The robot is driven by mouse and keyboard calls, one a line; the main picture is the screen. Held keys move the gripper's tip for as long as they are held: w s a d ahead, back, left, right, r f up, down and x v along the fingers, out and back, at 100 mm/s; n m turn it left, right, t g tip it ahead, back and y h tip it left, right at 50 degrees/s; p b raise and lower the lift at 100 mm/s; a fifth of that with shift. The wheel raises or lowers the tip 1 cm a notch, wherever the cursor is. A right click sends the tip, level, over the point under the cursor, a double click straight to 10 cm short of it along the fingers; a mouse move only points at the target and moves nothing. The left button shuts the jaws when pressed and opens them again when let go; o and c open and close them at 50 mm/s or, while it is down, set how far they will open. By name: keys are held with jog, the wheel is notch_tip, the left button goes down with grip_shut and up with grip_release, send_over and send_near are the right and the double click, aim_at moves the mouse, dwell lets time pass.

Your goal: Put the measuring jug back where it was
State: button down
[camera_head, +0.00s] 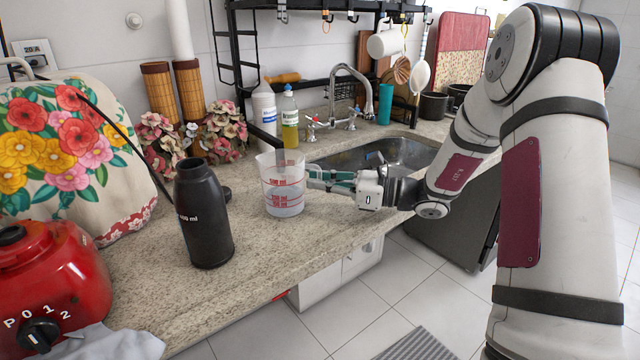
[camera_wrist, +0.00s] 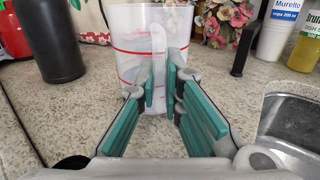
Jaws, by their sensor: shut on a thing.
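The measuring jug (camera_head: 284,186) is clear plastic with red markings. It is upright at the granite counter, left of the sink; I cannot tell whether its base touches the counter. My gripper (camera_head: 318,179) reaches in from the right and is shut on the jug's handle. In the wrist view the jug (camera_wrist: 135,48) stands straight ahead, its pale handle between the green pads of my gripper (camera_wrist: 163,85). The pads hide part of the jug's lower side.
A dark bottle (camera_head: 203,215) stands left of the jug, with a red blender base (camera_head: 60,285) beyond. The sink (camera_head: 400,152) lies right, under the black rack (camera_head: 330,5). Bare counter (camera_head: 255,262) lies in front.

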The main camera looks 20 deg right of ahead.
jog(key=c, duration=2.2)
grip_release()
jog(key=shift+f, duration=0.2)
jog(key=o, duration=0.5)
jog(key=shift+r, duration=0.1)
